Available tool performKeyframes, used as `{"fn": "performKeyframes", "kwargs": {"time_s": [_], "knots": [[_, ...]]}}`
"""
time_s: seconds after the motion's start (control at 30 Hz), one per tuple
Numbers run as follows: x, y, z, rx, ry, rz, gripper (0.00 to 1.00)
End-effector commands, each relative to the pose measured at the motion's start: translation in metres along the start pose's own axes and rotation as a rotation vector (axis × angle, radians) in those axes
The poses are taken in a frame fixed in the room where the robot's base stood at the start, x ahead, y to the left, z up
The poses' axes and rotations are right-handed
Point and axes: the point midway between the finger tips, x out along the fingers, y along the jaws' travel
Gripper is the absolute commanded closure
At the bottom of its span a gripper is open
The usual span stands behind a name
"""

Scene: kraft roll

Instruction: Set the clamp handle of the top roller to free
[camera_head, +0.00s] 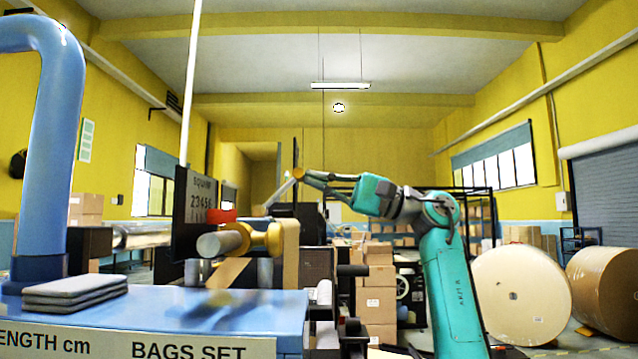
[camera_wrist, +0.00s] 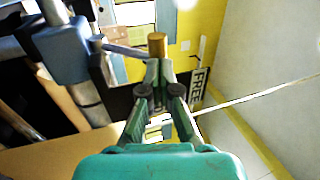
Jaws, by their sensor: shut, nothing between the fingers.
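The clamp handle is a grey lever (camera_wrist: 125,49) with an orange-brown knob (camera_wrist: 157,44) at its end. In the head view the lever (camera_head: 279,192) slants up to the right to the knob (camera_head: 298,173). My gripper (camera_wrist: 159,68) is shut and empty, with its fingertips right by the knob. I cannot tell whether they touch it. In the head view my gripper (camera_head: 308,176) reaches the knob from the right. A FREE label (camera_wrist: 198,87) stands to the right of my fingers in the wrist view. The top roller is not clearly identifiable.
A dark panel with numbers (camera_head: 196,210) and a metal roller end (camera_head: 222,243) stand left of the handle. A blue machine table (camera_head: 180,312) with grey pads (camera_head: 75,292) is at the front left. Large kraft rolls (camera_head: 520,295) stand at the right.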

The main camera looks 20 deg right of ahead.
Motion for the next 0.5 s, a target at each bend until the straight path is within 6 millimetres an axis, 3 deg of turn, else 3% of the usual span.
{"fn": "performKeyframes", "kwargs": {"time_s": [0.5], "knots": [[0.029,-0.02,0.001,-0.001,-0.002,0.181,1.0]]}}
